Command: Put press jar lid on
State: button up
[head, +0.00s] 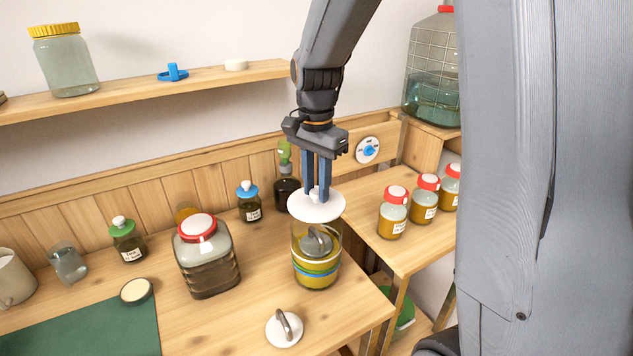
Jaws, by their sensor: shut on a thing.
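The press jar (316,270) is a clear glass jar near the right front of the wooden table, with yellowish contents, a blue band and a grey handled piece inside. A round white lid (300,207) is level right above the jar's mouth. It hides the back of the rim, and I cannot tell whether it touches the glass. My gripper (317,196) points straight down from above, its blue fingers shut on the small knob in the lid's middle. Another white disc with a metal handle (283,331) lies on the table in front of the jar.
A large red-lidded jar (207,262) stands left of the press jar. Behind it are a blue-topped bottle (249,203) and a green-topped dark bottle (287,191). Several red-lidded jars (392,214) stand on the right-hand table. A green mat (95,325) lies front left.

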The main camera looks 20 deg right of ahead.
aim_at(316, 201)
jog(key=shift+f+b, duration=0.9)
jog(key=shift+f, duration=1.65)
jog(key=shift+f, duration=0.95)
jog(key=o, duration=1.1)
jog(key=shift+r+b, duration=1)
jog(key=shift+r, duration=2.95)
